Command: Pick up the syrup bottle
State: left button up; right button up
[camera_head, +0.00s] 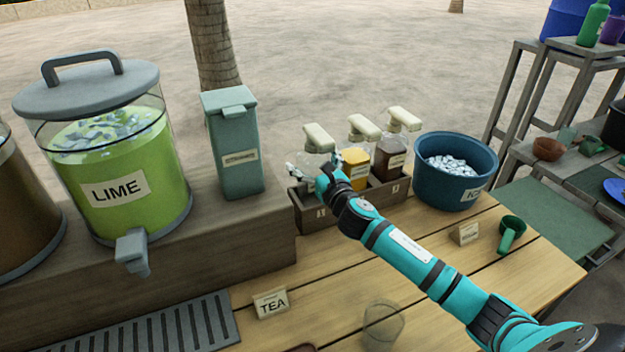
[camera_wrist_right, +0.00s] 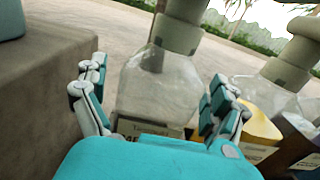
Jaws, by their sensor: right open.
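Several pump bottles with cream tops stand in a divided wooden box (camera_head: 322,220). The left syrup bottle (camera_head: 319,138) looks clear, the middle one (camera_head: 357,170) holds yellow syrup, and the right one (camera_head: 392,160) holds dark syrup. My right gripper (camera_head: 312,166) is open at the left bottle and partly hides it in the head view. In the right wrist view the clear bottle (camera_wrist_right: 158,85) stands upright between the spread fingers, beyond the palm. I cannot tell whether a finger touches it. The yellow bottle (camera_wrist_right: 255,130) is just outside the right finger. My left gripper is not in view.
A tall teal box (camera_head: 235,150) and the lime dispenser (camera_head: 115,170) stand on the ledge at left. A blue ice tub (camera_head: 455,185) is right of the bottles. A TEA sign (camera_head: 271,303), a clear glass (camera_head: 383,325) and a green scoop (camera_head: 511,232) are on the table.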

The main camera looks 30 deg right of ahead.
jog(key=shift+w, duration=0.3)
jog(key=shift+s, duration=0.1)
jog(key=c, duration=1.6)
